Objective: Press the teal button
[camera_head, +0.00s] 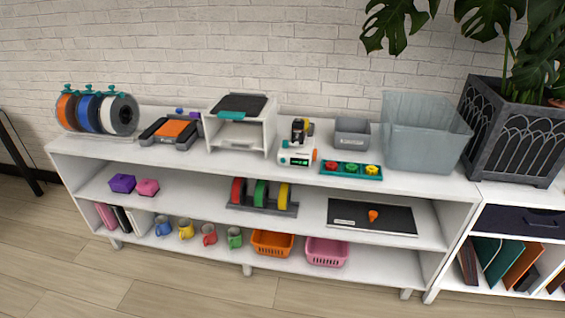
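A teal panel (343,174) lies on the top of the white shelf unit, near its front edge right of the middle. It carries three round button-like pieces in a row: red (332,166), green (352,168) and yellow (372,170). I cannot make out a separate teal button on it. A white box-shaped device (267,130) left of it has a small teal part (238,116) on its front, too small to tell if it is a button. Neither of my grippers is in view.
A small white device with a green display (296,158) stands left of the panel. A grey bin (352,134) and a large translucent bin (425,145) stand behind and to its right. A dark planter (512,135) is farther right. Floor (190,290) in front is clear.

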